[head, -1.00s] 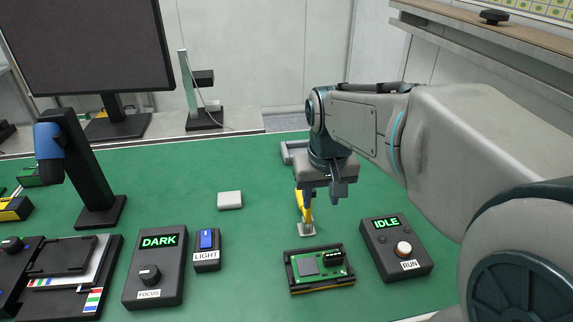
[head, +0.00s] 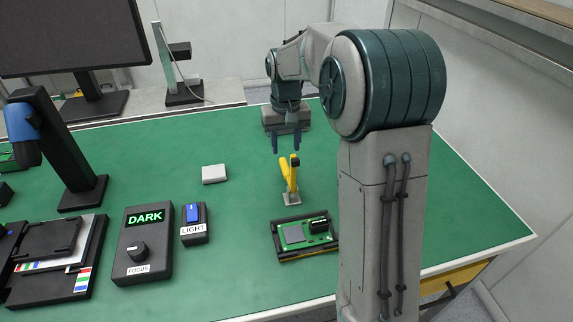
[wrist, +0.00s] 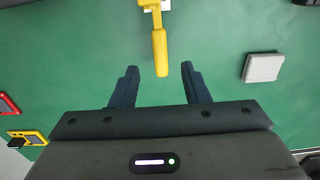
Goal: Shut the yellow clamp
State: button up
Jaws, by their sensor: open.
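The yellow clamp (head: 290,177) stands on a small metal base on the green table, just behind the circuit board holder. Its handle points up in the head view. My gripper (head: 286,143) is open and empty, behind the clamp and apart from it. In the wrist view the clamp's yellow handle (wrist: 160,52) points toward the gap between the open fingers (wrist: 146,82), with its tip near the level of the fingertips. I cannot tell the height between the handle and the fingers.
A green circuit board (head: 305,234) sits in a black holder in front of the clamp. A white block (head: 214,174) lies to the left. The LIGHT switch box (head: 194,224) and FOCUS box (head: 142,245) stand further left. The table right of my arm (head: 465,215) is clear.

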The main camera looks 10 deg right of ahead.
aim_at(286, 168)
notch_tip(286, 168, down, 8)
jog(key=shift+r, duration=0.1)
jog(key=c, duration=0.8)
jog(key=shift+o, duration=0.2)
